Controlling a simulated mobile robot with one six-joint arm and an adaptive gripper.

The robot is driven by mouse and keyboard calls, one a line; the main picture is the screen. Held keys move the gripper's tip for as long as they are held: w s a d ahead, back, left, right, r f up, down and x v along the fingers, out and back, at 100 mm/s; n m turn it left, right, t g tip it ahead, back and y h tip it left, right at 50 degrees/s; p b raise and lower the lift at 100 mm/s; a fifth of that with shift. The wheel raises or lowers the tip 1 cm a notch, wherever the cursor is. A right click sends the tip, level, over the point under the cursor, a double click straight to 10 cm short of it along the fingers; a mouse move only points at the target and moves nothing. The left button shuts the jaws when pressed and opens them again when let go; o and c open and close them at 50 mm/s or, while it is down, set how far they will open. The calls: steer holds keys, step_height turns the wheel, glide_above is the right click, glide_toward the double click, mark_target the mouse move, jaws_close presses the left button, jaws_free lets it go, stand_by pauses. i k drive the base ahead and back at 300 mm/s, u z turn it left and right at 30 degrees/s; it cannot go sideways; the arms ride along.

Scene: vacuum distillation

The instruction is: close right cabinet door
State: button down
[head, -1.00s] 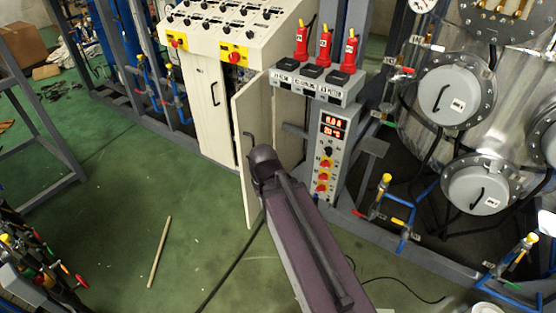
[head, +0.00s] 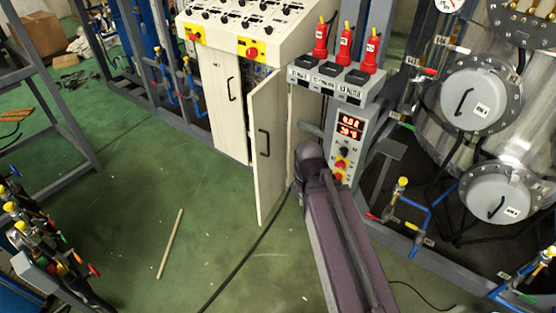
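The right cabinet door (head: 266,165) is a cream panel with a dark handle (head: 264,142). It stands open, swung out from the cream control cabinet, with a dark gap at its upper left. The left cabinet door (head: 222,100) lies flush with the cabinet front and has its own dark handle. My arm reaches up from the lower right, and its far end lies to the right of the open door in the picture. My gripper cannot be made out; whether my arm touches the door cannot be told.
A control box (head: 347,135) with red digits stands right of the door. Blue pipe with valves (head: 402,190) and a steel vessel are at the right. A wooden stick (head: 170,243) and a black cable (head: 245,250) lie on the green floor. Open floor lies left of the door.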

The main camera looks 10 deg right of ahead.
mark_target(268, 103)
steer(key=u, duration=0.05)
steer(key=i, duration=1)
steer(key=z, duration=0.1)
steer(key=k, duration=1.35)
steer(key=z, duration=0.35)
steer(key=i, duration=0.8)
steer(key=u, duration=0.15)
